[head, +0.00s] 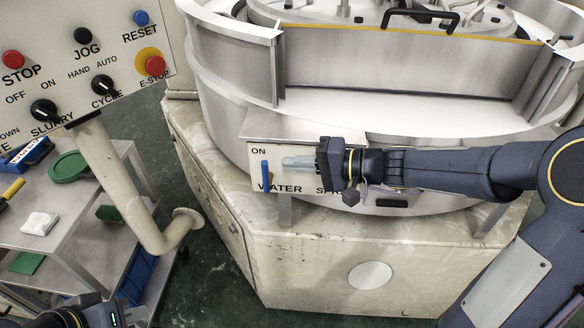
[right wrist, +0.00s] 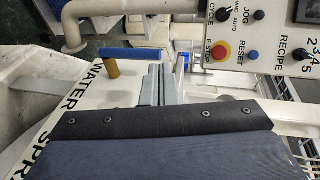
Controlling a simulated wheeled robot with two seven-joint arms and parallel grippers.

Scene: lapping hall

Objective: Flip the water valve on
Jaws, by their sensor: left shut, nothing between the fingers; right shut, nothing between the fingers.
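In the right wrist view the blue lever (right wrist: 140,52) sits on a brass-coloured stem (right wrist: 111,67). My right gripper (head: 286,162) is shut and empty, its fingertips pointing left, just right of the lever's upper part. In the right wrist view its fingers (right wrist: 154,80) end close to the lever; I cannot tell whether they touch it. My left gripper (head: 136,314) is at the bottom left edge, partly cut off, shut and far from the valve.
The panel (head: 255,152) sits under the rim of the large lapping machine (head: 225,70). A control box (head: 75,60) on a beige post (head: 120,180) stands at the left. A grey cart (head: 80,215) holds a green dish (head: 68,167) and a white cloth (head: 39,223).

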